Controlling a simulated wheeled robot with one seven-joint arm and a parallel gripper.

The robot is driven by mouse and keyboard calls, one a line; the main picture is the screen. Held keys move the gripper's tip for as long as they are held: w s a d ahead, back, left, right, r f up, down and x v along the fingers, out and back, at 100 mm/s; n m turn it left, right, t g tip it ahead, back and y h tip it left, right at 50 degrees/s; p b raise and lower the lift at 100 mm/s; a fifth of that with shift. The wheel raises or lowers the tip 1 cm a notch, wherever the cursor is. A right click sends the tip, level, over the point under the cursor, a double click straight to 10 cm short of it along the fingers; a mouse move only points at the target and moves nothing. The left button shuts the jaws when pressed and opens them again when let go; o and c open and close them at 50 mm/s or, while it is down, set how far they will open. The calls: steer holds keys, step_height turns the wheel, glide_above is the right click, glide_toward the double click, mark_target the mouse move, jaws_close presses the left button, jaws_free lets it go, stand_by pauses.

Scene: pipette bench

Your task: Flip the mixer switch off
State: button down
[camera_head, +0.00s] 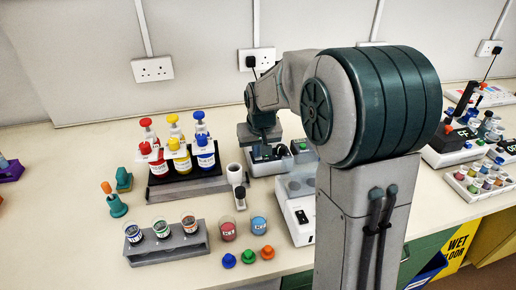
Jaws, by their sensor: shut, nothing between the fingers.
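My gripper (265,150) points down over a small grey-white bench device (260,168) with a dark top, behind the rack of bottles' right end. The gripper is shut and empty; its fingertips are small and dark against the device, so I cannot tell whether they touch it. A second white device (298,206) stands nearer to me, with a black rocker switch (301,216) on its front part; my arm hides its right side. I cannot tell for certain which device is the mixer, or read a switch position.
A rack (165,189) with red, yellow and blue bottles stands left of the gripper. A grey vial rack (190,246), two cups and coloured knobs (248,257) lie in front. My arm hides the right middle; bare bench shows at front left (60,240).

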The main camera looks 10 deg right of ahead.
steer(key=v, duration=1.3)
steer(key=shift+r, duration=0.4)
steer(key=shift+r, duration=0.1)
